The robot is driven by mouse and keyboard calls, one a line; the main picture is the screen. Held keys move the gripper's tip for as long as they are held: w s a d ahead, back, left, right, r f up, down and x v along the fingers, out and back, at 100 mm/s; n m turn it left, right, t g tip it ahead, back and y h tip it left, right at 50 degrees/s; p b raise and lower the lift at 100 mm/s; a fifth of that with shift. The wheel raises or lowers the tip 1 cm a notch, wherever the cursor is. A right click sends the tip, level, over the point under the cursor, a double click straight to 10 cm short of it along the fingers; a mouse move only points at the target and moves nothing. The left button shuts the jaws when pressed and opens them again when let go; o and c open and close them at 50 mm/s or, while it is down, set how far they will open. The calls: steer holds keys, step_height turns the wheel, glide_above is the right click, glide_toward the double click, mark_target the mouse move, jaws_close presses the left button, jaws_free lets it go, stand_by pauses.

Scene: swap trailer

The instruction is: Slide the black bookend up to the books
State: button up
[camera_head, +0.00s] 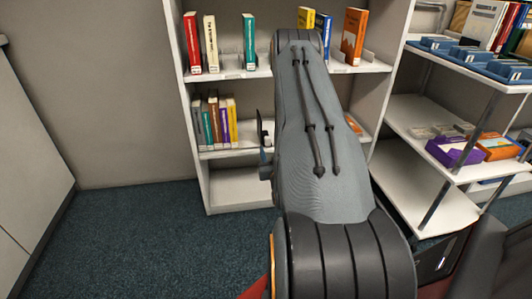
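A thin, upright black piece (260,128) shows above the middle shelf (245,142), just left of my arm. It looks like the black bookend, but my arm covers what lies to its right and I cannot be sure. A row of books (216,122) stands on the left part of that shelf, some leaning slightly. A short gap separates the rightmost yellow book (232,120) from the black piece.
The top shelf (232,72) holds several spread-out books, including a red one (192,43) and an orange one (353,36). A tiered cart (480,110) with blue trays and a purple box (453,152) stands at right. Carpet (130,240) is clear at left.

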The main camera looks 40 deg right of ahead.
mark_target(268, 141)
steer(key=shift+h, duration=0.3)
steer(key=b+x, duration=0.1)
steer(key=x, duration=0.4)
steer(key=f+b+x, duration=0.1)
steer(key=x, duration=0.1)
steer(key=shift+w+d+b, duration=0.1)
steer(key=shift+d+b, duration=0.2)
steer(key=shift+d, duration=0.15)
jaws_close()
